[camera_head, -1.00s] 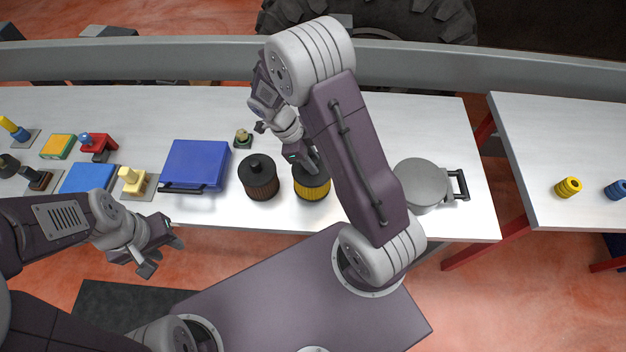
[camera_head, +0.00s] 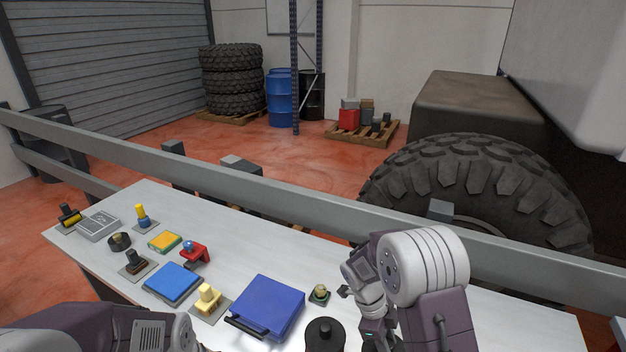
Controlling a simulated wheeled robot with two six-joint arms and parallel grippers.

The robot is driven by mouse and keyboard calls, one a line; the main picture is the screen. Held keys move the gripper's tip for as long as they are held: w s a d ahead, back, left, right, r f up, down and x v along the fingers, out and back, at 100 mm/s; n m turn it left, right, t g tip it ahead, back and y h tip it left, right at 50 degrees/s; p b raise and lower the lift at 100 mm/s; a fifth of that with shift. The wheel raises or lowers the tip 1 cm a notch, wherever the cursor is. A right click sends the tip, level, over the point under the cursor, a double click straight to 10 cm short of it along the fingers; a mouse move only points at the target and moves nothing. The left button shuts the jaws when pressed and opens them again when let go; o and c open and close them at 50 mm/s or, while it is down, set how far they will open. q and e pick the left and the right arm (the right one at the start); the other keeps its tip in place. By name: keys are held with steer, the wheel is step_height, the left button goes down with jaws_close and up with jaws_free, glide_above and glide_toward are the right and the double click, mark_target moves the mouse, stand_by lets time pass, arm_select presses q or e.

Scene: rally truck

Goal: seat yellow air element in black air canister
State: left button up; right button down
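My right arm comes up from the bottom edge, and its gripper (camera_head: 376,338) points down at the bottom of the view. Its fingertips are cut off or hidden, so I cannot tell whether it holds anything. The yellow air element is not visible; a dark bit beside the gripper is too small to name. Only my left forearm and a bit of wrist show at the lower left; the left fingers are out of view.
A grey rail (camera_head: 300,200) and a large tyre (camera_head: 475,190) stand behind.

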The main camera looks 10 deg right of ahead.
steer(key=shift+n+t, duration=0.3)
steer(key=shift+n, duration=0.4)
steer(key=r, duration=0.5)
steer(key=shift+w+a+r, duration=0.2)
steer(key=shift+w, duration=0.2)
steer(key=r+n, duration=0.1)
steer(key=n, duration=0.1)
steer(key=r+n+t, duration=0.1)
steer(key=shift+a+n+h, duration=0.35)
steer(key=shift+n+h, duration=0.05)
steer(key=shift+w+a+r+n+t+y, duration=0.2)
steer(key=shift+a+n+t+y, duration=0.5)
steer(key=shift+n, duration=1.9)
steer(key=shift+w+a+r+n+t+y, duration=0.1)
steer(key=shift+w+a+n+t+y, duration=0.2)
steer(key=shift+n+t, duration=1.55)
steer(key=shift+w+a+r+n+t+y, duration=0.15)
steer(key=shift+a+n+y, duration=0.4)
steer(key=shift+n, duration=2.8)
steer(key=shift+d, duration=0.1)
